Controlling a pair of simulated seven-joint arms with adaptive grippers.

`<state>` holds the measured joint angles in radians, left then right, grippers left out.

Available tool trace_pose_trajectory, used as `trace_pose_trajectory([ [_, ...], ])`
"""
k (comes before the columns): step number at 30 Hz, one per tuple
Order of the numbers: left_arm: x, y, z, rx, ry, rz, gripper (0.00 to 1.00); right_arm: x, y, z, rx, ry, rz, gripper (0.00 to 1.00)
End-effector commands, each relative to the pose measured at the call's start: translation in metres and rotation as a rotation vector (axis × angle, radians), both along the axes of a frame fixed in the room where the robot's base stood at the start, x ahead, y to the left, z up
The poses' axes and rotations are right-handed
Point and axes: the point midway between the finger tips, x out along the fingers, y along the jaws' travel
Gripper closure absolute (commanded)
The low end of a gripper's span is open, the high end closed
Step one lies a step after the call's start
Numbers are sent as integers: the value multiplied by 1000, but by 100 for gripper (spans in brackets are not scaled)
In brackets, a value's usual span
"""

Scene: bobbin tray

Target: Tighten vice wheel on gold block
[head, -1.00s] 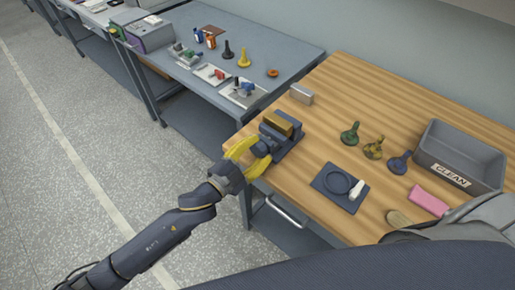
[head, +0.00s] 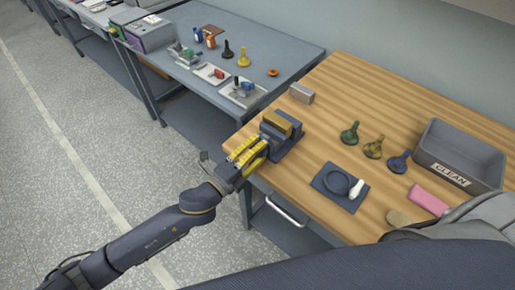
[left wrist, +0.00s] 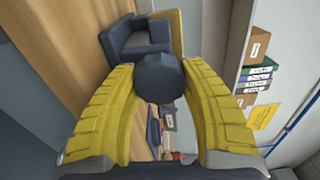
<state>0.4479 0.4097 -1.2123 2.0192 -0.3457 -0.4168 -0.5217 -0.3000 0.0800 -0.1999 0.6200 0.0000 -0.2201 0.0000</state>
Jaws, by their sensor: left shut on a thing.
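The dark vice (head: 287,145) stands at the left edge of the wooden bench, with the gold block (head: 278,122) between its jaws. My left gripper (head: 258,148) reaches in from the left at the vice's near end. In the left wrist view its two yellow fingers are shut on the dark faceted vice wheel (left wrist: 160,80), one on each side. Behind the wheel, part of the vice body (left wrist: 137,40) and a strip of the gold block (left wrist: 178,32) show. In the head view the fingers mostly hide the wheel. My right gripper is not in view.
On the bench are a metal block (head: 302,94), green (head: 350,133), gold (head: 374,148) and blue (head: 398,162) knobbed pieces, a dark plate (head: 330,184), a pink block (head: 428,200) and a grey CLEAN bin (head: 480,160). A grey table (head: 300,58) stands beyond.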

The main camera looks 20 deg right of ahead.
Motion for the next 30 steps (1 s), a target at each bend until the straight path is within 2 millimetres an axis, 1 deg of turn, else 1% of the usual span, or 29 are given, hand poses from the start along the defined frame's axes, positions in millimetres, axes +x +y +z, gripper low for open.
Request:
trace_pose_trajectory([
  [9,-1,-1,1,35,-57,-2,85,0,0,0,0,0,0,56],
  [22,-1,-1,1,37,-62,-2,85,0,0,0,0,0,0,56],
  [23,-1,-1,1,37,-62,-2,51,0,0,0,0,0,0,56],
  [27,-1,-1,0,38,-61,-2,35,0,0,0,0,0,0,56],
  [29,0,-1,0,38,-61,-1,28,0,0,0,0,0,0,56],
  [30,0,0,0,38,-61,-1,26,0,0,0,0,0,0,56],
])
